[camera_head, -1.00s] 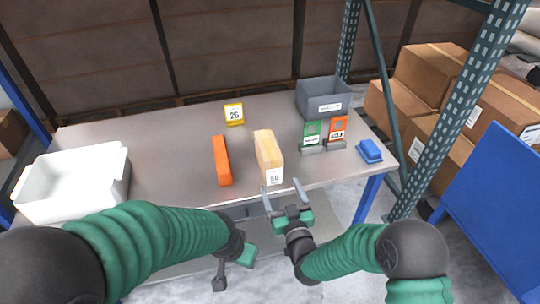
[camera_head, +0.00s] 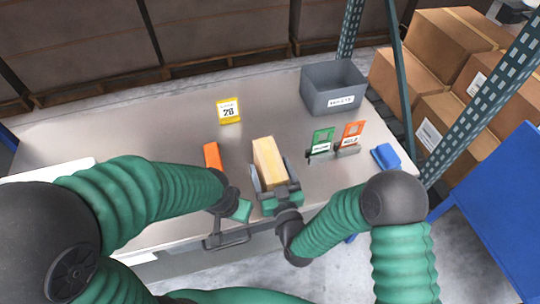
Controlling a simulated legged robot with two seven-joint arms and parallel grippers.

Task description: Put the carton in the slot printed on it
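The carton (camera_head: 268,157) is a pale wood-coloured upright block on the table (camera_head: 175,125). My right gripper (camera_head: 272,172) is at its near end, with one finger along each side. The fingers look apart from the carton's sides. The gripper covers the printed label on its near face. My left gripper (camera_head: 232,207) hangs over the table's front edge, left of the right gripper; its fingers cannot be made out. No slot can be clearly identified.
An orange block (camera_head: 212,154) is partly behind my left arm. A yellow number card (camera_head: 229,110) stands behind. A grey bin (camera_head: 333,101), green card (camera_head: 321,142), orange card (camera_head: 350,136) and blue object (camera_head: 386,157) are at right. A white tub (camera_head: 50,172) is mostly hidden.

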